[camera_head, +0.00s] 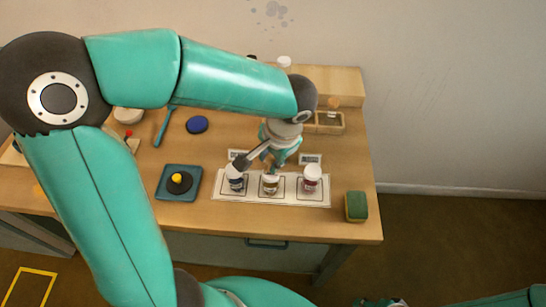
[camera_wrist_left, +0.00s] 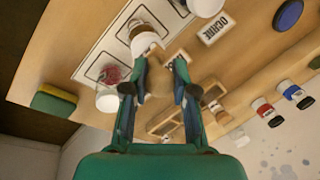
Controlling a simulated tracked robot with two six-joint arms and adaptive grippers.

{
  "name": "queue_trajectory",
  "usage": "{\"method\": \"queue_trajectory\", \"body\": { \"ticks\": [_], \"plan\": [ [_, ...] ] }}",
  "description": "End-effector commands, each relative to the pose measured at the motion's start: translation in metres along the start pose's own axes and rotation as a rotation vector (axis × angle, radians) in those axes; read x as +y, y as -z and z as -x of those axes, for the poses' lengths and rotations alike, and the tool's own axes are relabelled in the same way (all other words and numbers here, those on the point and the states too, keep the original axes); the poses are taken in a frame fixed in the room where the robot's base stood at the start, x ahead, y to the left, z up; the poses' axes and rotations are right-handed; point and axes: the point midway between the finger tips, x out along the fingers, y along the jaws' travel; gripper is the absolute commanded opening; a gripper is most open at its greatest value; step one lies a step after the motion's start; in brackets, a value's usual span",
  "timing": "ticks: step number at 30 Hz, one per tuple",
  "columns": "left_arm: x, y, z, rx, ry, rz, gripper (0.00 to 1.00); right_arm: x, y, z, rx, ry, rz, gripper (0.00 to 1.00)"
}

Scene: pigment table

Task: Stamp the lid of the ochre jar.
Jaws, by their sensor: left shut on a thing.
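Three white-lidded jars stand in a row on a white mat with squares: a dark blue one (camera_head: 235,180) at left, the ochre jar (camera_head: 270,186) in the middle and a red one (camera_head: 312,180) at right. My left gripper (camera_head: 277,160) is over the middle jar, hiding part of it. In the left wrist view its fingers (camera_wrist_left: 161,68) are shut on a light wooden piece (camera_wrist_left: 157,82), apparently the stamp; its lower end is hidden. The ochre jar's white lid (camera_wrist_left: 145,43) shows just beyond it; I cannot tell whether they touch. My right gripper is barely visible at the head view's bottom edge.
A card reading OCHRE (camera_wrist_left: 213,30) lies behind the mat. A blue tray (camera_head: 165,193) with a dark, yellow-topped piece is left of the mat. A green sponge (camera_head: 356,206) is right. A wooden box (camera_head: 325,128) stands behind. Bare tabletop lies along the front edge.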

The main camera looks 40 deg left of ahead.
Motion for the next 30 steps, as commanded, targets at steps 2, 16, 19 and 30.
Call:
{"method": "queue_trajectory", "body": {
  "ticks": [2,16,19,30],
  "plan": [
    [0.001,-0.001,-0.002,-0.005,-0.002,-0.002,0.05,0.0,0.0,0.0,0.0,0.0,0.0,0.4],
    [-0.004,-0.001,0.016,-0.003,-0.001,-0.001,0.05,-0.005,0.0,0.013,0.0,0.0,0.0,0.4],
    [-0.006,0.0,0.025,-0.002,0.0,-0.001,0.05,-0.007,0.0,0.019,0.0,0.0,0.0,0.4],
    [-0.013,0.0,0.054,-0.001,0.0,0.0,0.05,-0.014,0.0,0.04,0.0,0.0,0.0,0.4]
  ]
}}
